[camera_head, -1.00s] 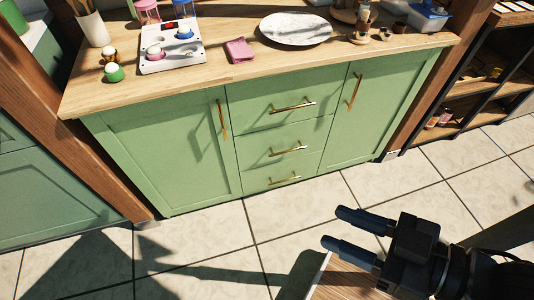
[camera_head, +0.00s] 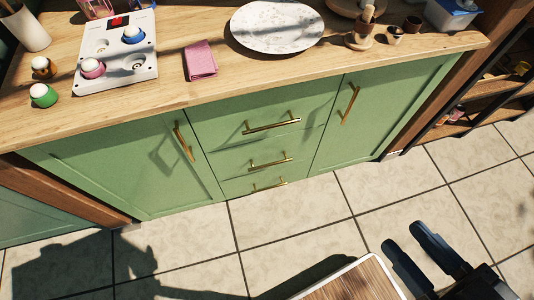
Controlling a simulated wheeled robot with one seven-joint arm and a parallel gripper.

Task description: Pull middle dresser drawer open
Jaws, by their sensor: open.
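The green dresser (camera_head: 120,165) stands ahead with a stack of three drawers between two doors. The middle drawer (camera_head: 237,163) is closed, its front flush with the others, and has a brass bar handle (camera_head: 270,162). The top drawer handle (camera_head: 272,125) is above it and the bottom drawer handle (camera_head: 269,185) below it. My gripper (camera_head: 408,247) is at the lower right, open and empty, its two dark fingers pointing up and left. It is well apart from the drawer handles, in front of the dresser over the floor.
A wooden board-like surface with a pale rim (camera_head: 352,283) is at the bottom, left of my gripper. Tiled floor (camera_head: 290,215) before the drawers is clear.

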